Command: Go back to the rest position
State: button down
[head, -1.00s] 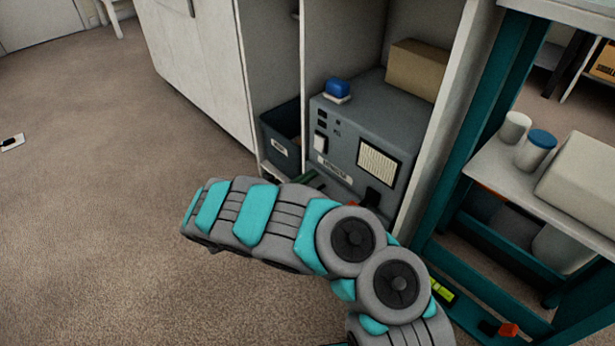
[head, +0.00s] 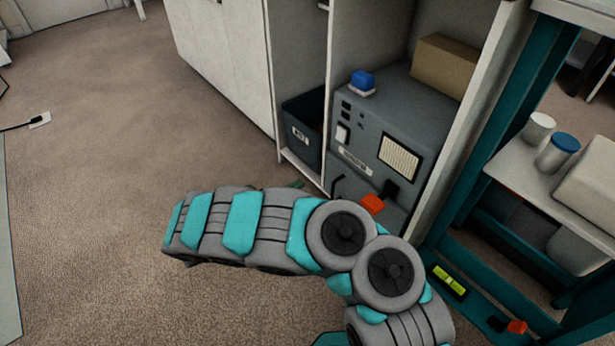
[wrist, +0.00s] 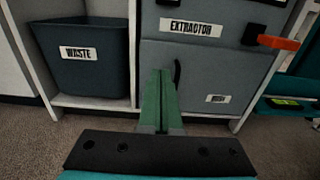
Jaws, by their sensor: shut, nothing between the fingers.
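My gripper (wrist: 160,103) shows in the wrist view as two green fingers pressed together, with nothing between them. It points at the lower front of the grey extractor cabinet (wrist: 215,62), close to a dark curved handle; I cannot tell whether it touches. In the head view my grey and teal arm crosses the lower middle and hides most of the gripper. The extractor (head: 365,135) stands in a white cabinet behind the arm.
A dark waste bin (head: 300,132) sits in the compartment left of the extractor. An orange-ended lever (head: 373,203) sticks out at the extractor's front. A teal-framed bench (head: 500,240) stands close on the right.

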jog(key=s+d+r+m+g+p, duration=0.1)
jog(key=s+d+r+m+g, duration=0.25)
jog(key=d+r, duration=0.35)
jog(key=s+d+r+m+g+h+p, duration=0.1)
jog(key=s+d+r+m+g, duration=0.1)
jog(key=d+r+m+g, duration=0.4)
jog(key=s+d+r+m+g+p, duration=0.2)
jog(key=d+r+m, duration=0.1)
jog(key=d+r, duration=0.55)
jog(key=s+d+r+m+g+y+p, duration=0.2)
jog(key=s+r+m+y, duration=0.25)
jog(key=s, duration=0.55)
jog(key=s+d+r+m+g+y+p, duration=0.25)
jog(key=s+r+m+y, duration=0.2)
jog(key=s, duration=0.55)
jog(key=s+a+r+m+t+y+p, duration=0.1)
jog(key=s+a+m+t+y+p, duration=0.1)
jog(key=s+a+y, duration=0.4)
jog(key=s+a+m+t, duration=0.1)
jog(key=s+a, duration=0.4)
jog(key=shift+s+m+t+y, duration=0.3)
jog(key=shift+m, duration=0.05)
